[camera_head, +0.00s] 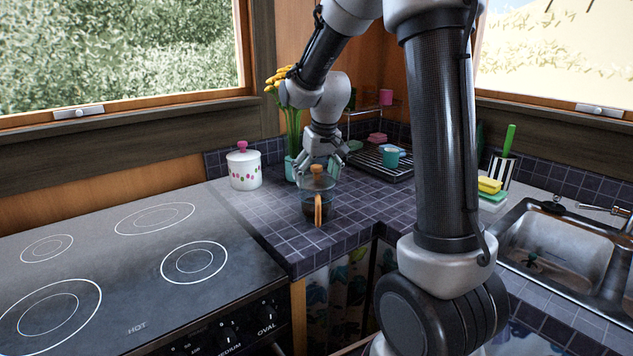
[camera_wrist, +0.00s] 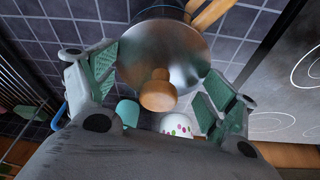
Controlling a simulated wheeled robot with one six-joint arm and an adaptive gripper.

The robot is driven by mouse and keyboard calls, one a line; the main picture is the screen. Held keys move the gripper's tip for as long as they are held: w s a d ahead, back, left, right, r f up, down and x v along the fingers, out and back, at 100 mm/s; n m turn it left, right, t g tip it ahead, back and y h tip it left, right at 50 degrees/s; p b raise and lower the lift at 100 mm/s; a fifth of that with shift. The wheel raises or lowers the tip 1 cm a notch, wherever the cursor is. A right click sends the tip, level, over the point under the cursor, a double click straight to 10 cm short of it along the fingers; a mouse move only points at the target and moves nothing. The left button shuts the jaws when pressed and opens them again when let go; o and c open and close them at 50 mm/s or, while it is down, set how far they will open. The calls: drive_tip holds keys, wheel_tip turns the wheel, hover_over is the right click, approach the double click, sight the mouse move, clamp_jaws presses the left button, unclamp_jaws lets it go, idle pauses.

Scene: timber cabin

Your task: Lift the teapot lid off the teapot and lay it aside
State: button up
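The teapot (camera_head: 318,208) stands on the tiled counter, with a see-through body, dark contents low inside and an upright wooden handle (camera_head: 318,211) facing the head camera. Its round lid (camera_wrist: 178,50) is on top and has a wooden knob (camera_head: 318,170). The knob also shows near the middle of the wrist view (camera_wrist: 158,92). My gripper (camera_head: 320,164) is directly above the teapot, pointing down. Its fingers are spread on both sides of the knob, with visible gaps in the wrist view (camera_wrist: 160,82). It holds nothing.
A white dotted jar (camera_head: 244,170) stands to the left, and a teal vase (camera_head: 291,168) with yellow flowers is close behind the teapot. A dish rack (camera_head: 372,165) with a teal cup is behind right. The stove (camera_head: 120,260) is left. Bare counter lies around the teapot.

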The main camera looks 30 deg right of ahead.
drive_tip(key=c, duration=0.3)
drive_tip(key=shift+s, duration=0.1)
drive_tip(key=shift+c, duration=0.6)
drive_tip(key=shift+s+f, duration=0.1)
